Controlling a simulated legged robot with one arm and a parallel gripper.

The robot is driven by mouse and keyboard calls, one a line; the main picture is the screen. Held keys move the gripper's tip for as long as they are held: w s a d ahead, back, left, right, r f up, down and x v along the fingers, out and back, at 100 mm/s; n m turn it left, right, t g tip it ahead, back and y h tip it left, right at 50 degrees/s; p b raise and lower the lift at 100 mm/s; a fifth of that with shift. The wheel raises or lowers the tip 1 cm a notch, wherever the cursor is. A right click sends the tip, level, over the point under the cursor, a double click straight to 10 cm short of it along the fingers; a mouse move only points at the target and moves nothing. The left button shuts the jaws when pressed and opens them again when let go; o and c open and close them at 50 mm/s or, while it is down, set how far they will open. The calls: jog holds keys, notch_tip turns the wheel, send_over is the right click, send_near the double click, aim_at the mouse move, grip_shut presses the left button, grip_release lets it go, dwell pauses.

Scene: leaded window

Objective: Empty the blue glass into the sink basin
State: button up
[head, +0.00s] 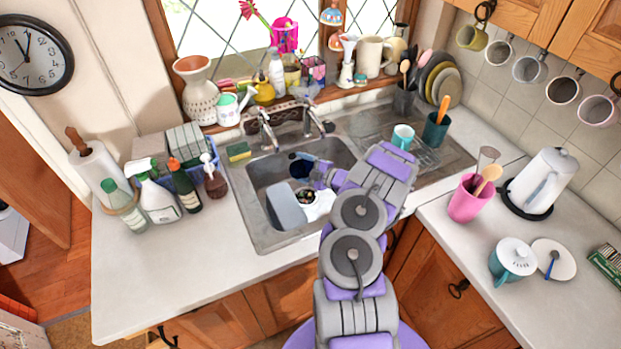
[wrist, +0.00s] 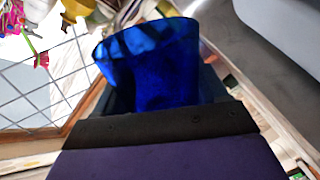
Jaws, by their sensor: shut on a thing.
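The blue glass (head: 301,166) is dark blue and over the sink basin (head: 262,178) in the head view. In the wrist view the translucent blue glass (wrist: 150,68) fills the middle, with its rim toward the upper left. My gripper (head: 318,174) is shut on the glass; its dark end (wrist: 160,122) shows below the glass in the wrist view. The glass looks tilted in the head view, but its exact angle is hard to tell. I cannot see whether anything is in it. My arm hides the basin's right part.
A pale grey tub (head: 287,207) and other dishes lie in the basin. Twin taps (head: 290,125) stand behind it. A teal mug (head: 403,136) is on the drainer to the right. A yellow-green sponge (head: 239,152) lies left of the basin. The left front counter is clear.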

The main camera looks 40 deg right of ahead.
jog(key=shift+s+a+f+n+h+b, duration=0.15)
jog(key=shift+a+f+n+b, duration=0.2)
jog(key=shift+n, duration=0.3)
jog(key=shift+a+f+n+h+b, duration=0.15)
jog(key=shift+a+n+b, duration=0.1)
jog(key=shift+n+b, duration=0.3)
jog(key=shift+s+a+f+n+h+b, duration=0.1)
jog(key=shift+a+f+n+b, duration=0.2)
jog(key=shift+n, duration=0.4)
jog(key=a+n+b, duration=0.1)
jog(key=n+b, duration=0.1)
jog(key=a+f+n+h+b, duration=0.1)
jog(key=n+b, duration=0.1)
jog(key=a+f+n+b, duration=0.1)
jog(key=n+b, duration=0.1)
jog(key=b, duration=0.1)
jog(key=shift+s+f+n, duration=0.15)
jog(key=shift+s+n, duration=0.1)
jog(key=shift+n, duration=0.15)
jog(key=shift+s+a+r+n+t+h+p, duration=0.3)
jog(key=shift+a+n+p, duration=0.3)
jog(key=shift+n, duration=1.35)
jog(key=shift+s+a+r+n+t+h+p, duration=0.25)
jog(key=shift+a+n, duration=0.45)
jog(key=shift+n, duration=1.2)
jog(key=shift+a+r+n+t+h+p, duration=0.15)
jog(key=shift+a+r+n+t+p, duration=0.3)
jog(key=shift+n, duration=1.5)
jog(key=shift+a+f, duration=0.15)
jog(key=shift+a, duration=0.05)
